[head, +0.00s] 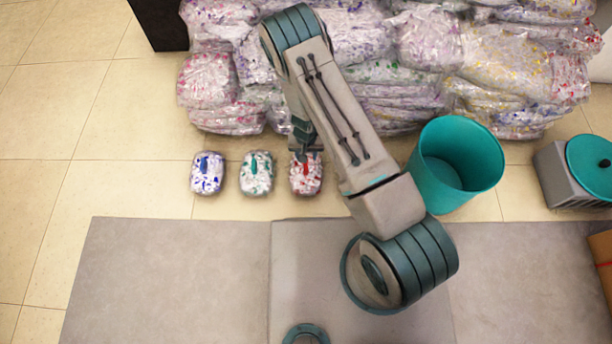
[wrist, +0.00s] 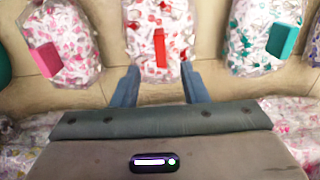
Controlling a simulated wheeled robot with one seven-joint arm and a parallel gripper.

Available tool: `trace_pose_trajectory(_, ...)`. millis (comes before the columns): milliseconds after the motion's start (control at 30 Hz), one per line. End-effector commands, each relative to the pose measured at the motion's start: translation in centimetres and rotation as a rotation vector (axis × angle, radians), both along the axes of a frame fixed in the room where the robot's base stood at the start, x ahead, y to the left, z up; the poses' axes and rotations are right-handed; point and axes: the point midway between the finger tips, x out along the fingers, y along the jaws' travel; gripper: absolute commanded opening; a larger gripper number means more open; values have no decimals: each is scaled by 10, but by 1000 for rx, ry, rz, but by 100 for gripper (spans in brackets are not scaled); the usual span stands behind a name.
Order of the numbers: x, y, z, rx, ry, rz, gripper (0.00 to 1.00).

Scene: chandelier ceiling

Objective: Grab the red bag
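The red bag is a clear bag of red and white pieces with a red tab on top. In the head view the red bag (head: 306,184) lies on the tiled floor, partly covered by my gripper (head: 304,152). In the wrist view the red bag (wrist: 143,38) is at the top centre, its tab upright in the picture. My gripper (wrist: 160,72) is open there, its two blue fingers apart with nothing held between them. The fingertips are near the bag's lower end; whether they touch it I cannot tell.
A green bag (head: 256,174) and a blue bag (head: 207,174) lie to the left. A pink bag (wrist: 62,46) shows in the wrist view. A heap of bags (head: 430,40) lies behind. A teal bin (head: 440,185) stands right. The grey mat (head: 170,280) is clear on the left.

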Motion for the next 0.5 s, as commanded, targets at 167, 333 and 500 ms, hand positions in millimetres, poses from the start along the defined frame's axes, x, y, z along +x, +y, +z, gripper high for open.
trace_pose_trajectory(167,0,0,-30,0,0,1,40)
trace_pose_trajectory(333,0,1,-38,1,0,0,40)
trace_pose_trajectory(500,0,0,-61,-1,1,0,40)
